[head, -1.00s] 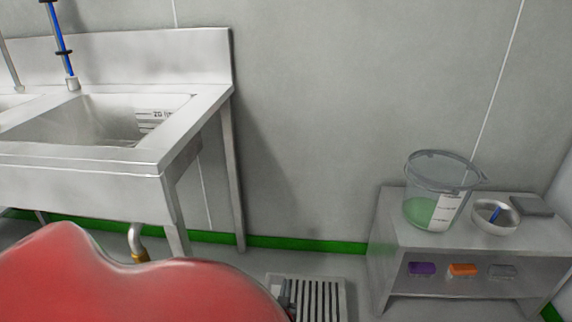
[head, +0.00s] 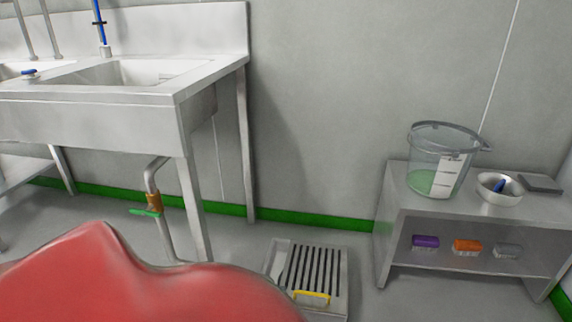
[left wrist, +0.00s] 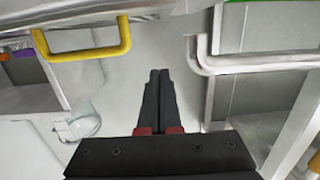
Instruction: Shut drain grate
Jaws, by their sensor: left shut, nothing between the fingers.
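The drain grate (head: 318,268) is in the floor, low centre in the head view. It has dark slots, a plain grey strip along its left side and a yellow handle (head: 312,297) at its near edge. I cannot tell from here whether it sits fully flush. A yellow handle (left wrist: 82,50) also shows at the upper left of the left wrist view. My left gripper (left wrist: 158,75) is shut and empty there, apart from the handle. I cannot make the left gripper out in the head view; my red body part covers the lower left. My right gripper is not in view.
A steel sink (head: 120,110) stands at the left, its drain pipe (head: 160,195) with a green-handled valve beside the grate. A low steel bench (head: 393,225) at the right holds a bucket (head: 440,160) and a bowl (head: 498,190). Floor between grate and bench is clear.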

